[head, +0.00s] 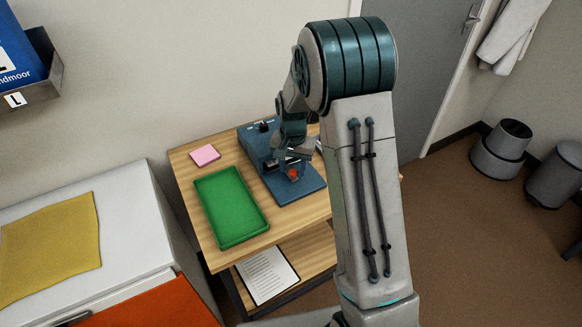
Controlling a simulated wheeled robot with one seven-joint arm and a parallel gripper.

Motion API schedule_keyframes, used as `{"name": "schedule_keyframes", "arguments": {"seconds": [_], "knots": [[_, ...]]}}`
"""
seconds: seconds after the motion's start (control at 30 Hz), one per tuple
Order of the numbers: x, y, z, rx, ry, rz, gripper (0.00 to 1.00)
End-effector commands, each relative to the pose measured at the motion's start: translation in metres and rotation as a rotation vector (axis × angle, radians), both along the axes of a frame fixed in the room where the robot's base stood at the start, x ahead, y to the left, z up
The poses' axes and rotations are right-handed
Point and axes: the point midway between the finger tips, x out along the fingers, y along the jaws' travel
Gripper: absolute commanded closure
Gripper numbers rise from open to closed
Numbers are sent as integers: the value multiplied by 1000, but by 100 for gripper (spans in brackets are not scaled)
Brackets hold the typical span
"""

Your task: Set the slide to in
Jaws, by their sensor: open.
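A blue bench device (258,146) stands on the wooden table, with a flat blue base reaching toward the front right. A small red-orange part (292,174) shows low on this device, just under my gripper. I cannot tell for sure whether it is the slide or its knob, nor which position the slide is in. My gripper (291,166) is open, pointing down over the base, close to the red-orange part. I cannot tell whether it touches it. My arm and gripper hide the device's right side.
A green tray (236,241) lies left of the device on the wooden table (190,163), with a pink notepad (205,155) behind it. A printed sheet (266,275) lies on the lower shelf. A white cabinet (125,240) with a yellow cloth (52,247) stands at left.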

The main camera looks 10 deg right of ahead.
Motion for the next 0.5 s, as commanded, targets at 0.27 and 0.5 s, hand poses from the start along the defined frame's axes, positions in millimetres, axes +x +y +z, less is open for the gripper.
{"name": "schedule_keyframes", "arguments": {"seconds": [0.27, 0.5], "knots": [[0, 0, 52, 1, -7, 1, 55], [-1, 1, 105, 0, -7, 2, 55]]}}
